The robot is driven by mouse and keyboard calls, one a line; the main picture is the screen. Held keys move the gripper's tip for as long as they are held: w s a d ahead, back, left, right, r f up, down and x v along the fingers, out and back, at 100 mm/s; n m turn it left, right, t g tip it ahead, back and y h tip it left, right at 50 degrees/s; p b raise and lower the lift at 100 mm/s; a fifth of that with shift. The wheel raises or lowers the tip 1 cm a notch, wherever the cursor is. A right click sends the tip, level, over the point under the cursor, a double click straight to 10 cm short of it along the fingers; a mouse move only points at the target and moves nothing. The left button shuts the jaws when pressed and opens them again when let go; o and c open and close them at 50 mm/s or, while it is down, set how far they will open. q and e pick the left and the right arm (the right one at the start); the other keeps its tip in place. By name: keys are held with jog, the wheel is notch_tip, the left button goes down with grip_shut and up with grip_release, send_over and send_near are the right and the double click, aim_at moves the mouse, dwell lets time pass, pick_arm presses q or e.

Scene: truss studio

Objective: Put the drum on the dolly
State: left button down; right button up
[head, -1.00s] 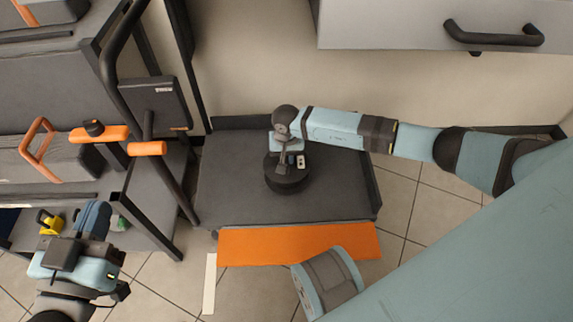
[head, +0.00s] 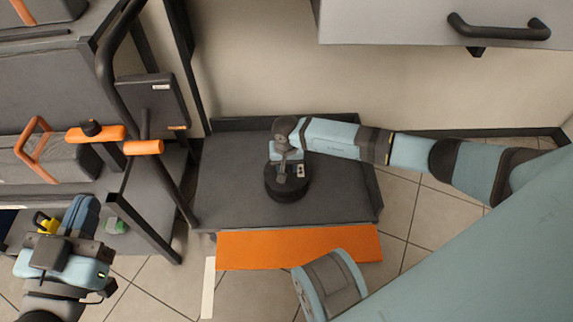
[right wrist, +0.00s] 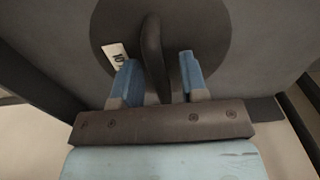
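The drum (head: 287,188) is a dark, round, low body below my right gripper in the head view. In the right wrist view, it (right wrist: 205,45) is a dark disc with a white label and an upright dark handle. My right gripper (right wrist: 158,75) has its blue fingers on either side of that handle, with a gap showing at the right. The dolly (head: 230,195) appears to be the dark flat platform under the drum; the drum looks upright and over its middle. My left gripper (head: 82,214) is at the lower left, away from the drum; its finger opening is unclear.
An orange strip (head: 300,248) lies along the platform's front edge. A dark shelf cart with orange handles (head: 97,137) stands at the left, and a small yellow object (head: 46,223) is beside my left gripper. A grey cabinet (head: 400,22) overhangs at the top right. Tiled floor is clear at right.

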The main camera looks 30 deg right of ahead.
notch_tip(320, 180, up, 5)
jog(key=p, duration=0.2)
jog(key=shift+p, duration=0.35)
pick_arm(q)
jog(key=s+n+g+p, duration=0.1)
jog(key=n, duration=0.1)
jog(key=s+d+f+n+g+p, duration=0.1)
jog(key=p, duration=0.1)
jog(key=shift+s+d+f+n+y, duration=0.1)
jog(key=shift+s+d+n+y, duration=0.2)
jog(key=shift+n+y, duration=0.1)
pick_arm(e)
notch_tip(320, 180, up, 7)
pick_arm(q)
jog(key=shift+r, duration=0.25)
pick_arm(e)
jog(key=shift+r, duration=0.1)
